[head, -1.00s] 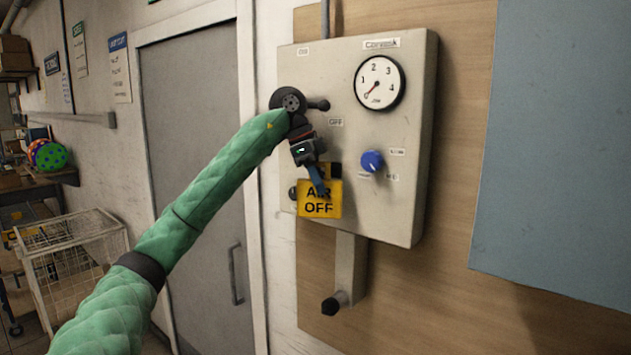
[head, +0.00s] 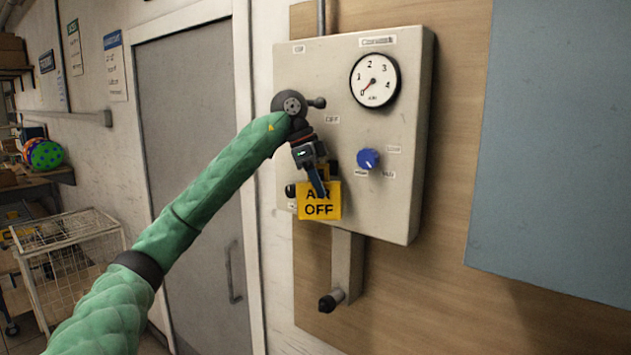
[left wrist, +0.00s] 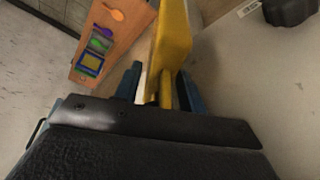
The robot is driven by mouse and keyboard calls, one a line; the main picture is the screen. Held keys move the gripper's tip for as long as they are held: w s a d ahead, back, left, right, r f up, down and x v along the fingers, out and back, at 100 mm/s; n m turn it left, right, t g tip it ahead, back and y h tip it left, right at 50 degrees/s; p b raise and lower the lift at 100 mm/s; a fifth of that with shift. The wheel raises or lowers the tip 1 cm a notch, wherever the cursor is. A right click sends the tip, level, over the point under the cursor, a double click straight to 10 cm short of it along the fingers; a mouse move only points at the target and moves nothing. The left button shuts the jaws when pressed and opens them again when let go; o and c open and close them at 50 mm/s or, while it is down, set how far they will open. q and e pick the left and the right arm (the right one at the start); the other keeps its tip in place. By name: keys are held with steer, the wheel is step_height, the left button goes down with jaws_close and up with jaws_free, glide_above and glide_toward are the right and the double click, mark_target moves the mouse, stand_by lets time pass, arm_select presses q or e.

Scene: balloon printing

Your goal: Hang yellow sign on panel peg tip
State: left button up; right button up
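The yellow sign (head: 319,207), lettered "AIR OFF", hangs upright in front of the lower left of the grey panel (head: 395,215). My left gripper (head: 320,188) is at the sign's top edge, shut on it. In the left wrist view the sign (left wrist: 172,40) stands edge-on between the blue fingers (left wrist: 160,92). A dark peg tip (head: 290,190) shows just left of the sign's upper edge. I cannot tell whether the sign touches the peg. My right gripper is not in view.
The panel carries a gauge (head: 375,80), a blue knob (head: 368,158) and a dark lever (head: 317,102) above the gripper. A bracket with a dark end (head: 328,303) sticks out below. A wire cart (head: 70,250) stands at left.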

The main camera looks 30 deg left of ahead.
arm_select(q)
steer(key=shift+o, duration=0.4)
steer(key=shift+w+f, duration=0.15)
steer(key=shift+w, duration=0.3)
steer(key=shift+s+r, duration=0.3)
steer(key=shift+s, duration=0.05)
steer(key=shift+a+r, duration=0.1)
steer(key=shift+a, duration=0.1)
steer(key=shift+a+r+b, duration=0.1)
steer(key=shift+r+b, duration=0.15)
steer(key=shift+b, duration=0.1)
steer(key=shift+b+v, duration=0.4)
steer(key=shift+v, duration=0.6)
steer(key=shift+b+v, duration=0.3)
steer(key=shift+v, duration=0.8)
steer(key=shift+b+v, duration=0.3)
steer(key=shift+v, duration=0.8)
steer(key=shift+s+r, duration=0.1)
steer(key=shift+r, duration=0.2)
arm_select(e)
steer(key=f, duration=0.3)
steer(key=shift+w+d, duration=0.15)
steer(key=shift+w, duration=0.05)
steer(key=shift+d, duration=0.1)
